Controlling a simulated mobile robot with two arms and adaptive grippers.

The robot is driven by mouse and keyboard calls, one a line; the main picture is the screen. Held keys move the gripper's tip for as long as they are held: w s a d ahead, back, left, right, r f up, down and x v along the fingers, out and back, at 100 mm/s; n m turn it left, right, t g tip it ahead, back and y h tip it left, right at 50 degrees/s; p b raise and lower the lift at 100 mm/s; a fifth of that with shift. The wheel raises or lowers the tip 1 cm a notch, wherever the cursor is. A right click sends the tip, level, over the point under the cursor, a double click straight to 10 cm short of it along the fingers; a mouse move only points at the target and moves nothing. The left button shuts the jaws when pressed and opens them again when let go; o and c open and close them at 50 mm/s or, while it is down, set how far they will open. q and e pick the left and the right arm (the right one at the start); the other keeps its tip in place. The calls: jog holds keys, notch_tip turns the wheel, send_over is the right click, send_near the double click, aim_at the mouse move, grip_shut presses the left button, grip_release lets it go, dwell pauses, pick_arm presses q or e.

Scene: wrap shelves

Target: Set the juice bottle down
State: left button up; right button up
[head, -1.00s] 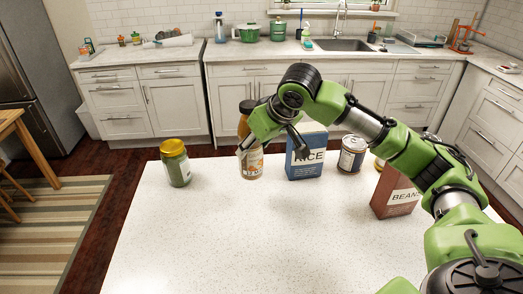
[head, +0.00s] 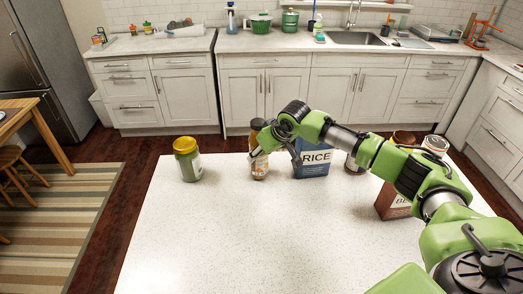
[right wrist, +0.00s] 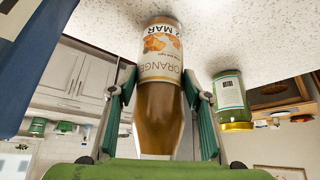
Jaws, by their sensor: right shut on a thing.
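The juice bottle (head: 260,165) is an orange-brown bottle with a dark cap and a pale label. It stands upright near the far edge of the white counter, left of the rice box. My right gripper (head: 275,157) is shut on it from the right side. In the right wrist view, which is upside down, the bottle (right wrist: 162,70) sits between the two fingers (right wrist: 162,110), with its base at the counter surface. I cannot tell whether the base touches fully. My left gripper is not in view.
A green jar with a yellow lid (head: 187,160) stands left of the bottle. The blue rice box (head: 314,158) is close on the right. A can (head: 352,164) and the red beans box (head: 388,202) are partly behind my arm. The front counter (head: 240,235) is clear.

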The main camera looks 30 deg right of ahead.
jog(key=shift+w+f, duration=0.1)
jog(key=o, duration=1.7)
jog(key=shift+f, duration=0.1)
jog(key=shift+c, duration=0.2)
jog(key=a+b+v, duration=0.1)
jog(key=b+v, duration=0.1)
jog(key=v, duration=1)
jog(key=shift+d+b, duration=0.35)
jog(key=shift+d, duration=0.1)
